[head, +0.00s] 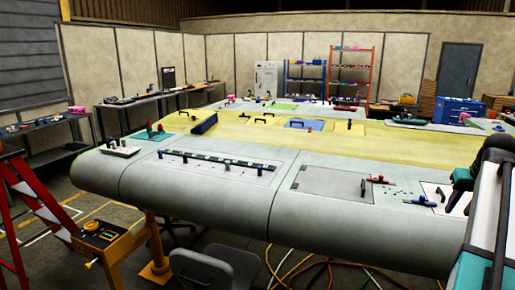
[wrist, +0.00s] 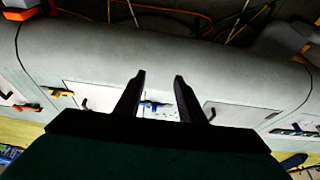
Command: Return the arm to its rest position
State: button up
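My gripper (wrist: 160,75) shows in the wrist view with its two dark fingers apart and nothing between the tips. It hangs above the grey rounded front edge of the wing (wrist: 200,60), and I see no contact. A small blue tool (wrist: 153,104) lies on the wing surface beyond the fingers, partly hidden by them. In the head view, dark and teal parts of my arm show at the right edge, over the right end of the wing (head: 230,212).
A red-handled tool (head: 378,180) and a blue tool (head: 420,201) lie on the wing near a hatch panel (head: 333,183). A yellow stand (head: 103,238), a red ladder (head: 30,205) and a grey chair (head: 215,268) are in front. Cables cross the floor.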

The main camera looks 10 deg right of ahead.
jog(key=w+a+f+n+g+y+b, duration=0.1)
jog(key=w+a+f, duration=0.3)
jog(key=a+f, duration=0.45)
jog(key=w+a+f+n+g+y+b, duration=0.1)
jog(key=w+a+f, duration=0.4)
jog(key=f, duration=0.6)
jog(key=s+a+f+n+g+y+b, duration=0.1)
jog(key=s+a+f+g, duration=0.1)
jog(key=a+f, duration=0.85)
jog(key=s+a+f+n+g+y, duration=0.1)
jog(key=a+f, duration=0.7)
jog(key=f, duration=0.6)
jog(key=s+a+f+n+g+b, duration=0.2)
jog(key=s+a+f+g, duration=0.2)
jog(key=s+a+f, duration=1.35)
jog(key=s+a+f+h, duration=0.1)
jog(key=s+f, duration=0.4)
jog(key=s, duration=0.3)
jog(key=s+a+f+h, duration=0.1)
jog(key=s+f, duration=0.4)
jog(key=s, duration=0.4)
jog(key=shift+s+a+f+m+g, duration=0.25)
jog(key=shift+a+m+g, duration=0.1)
jog(key=shift+m+g, duration=0.05)
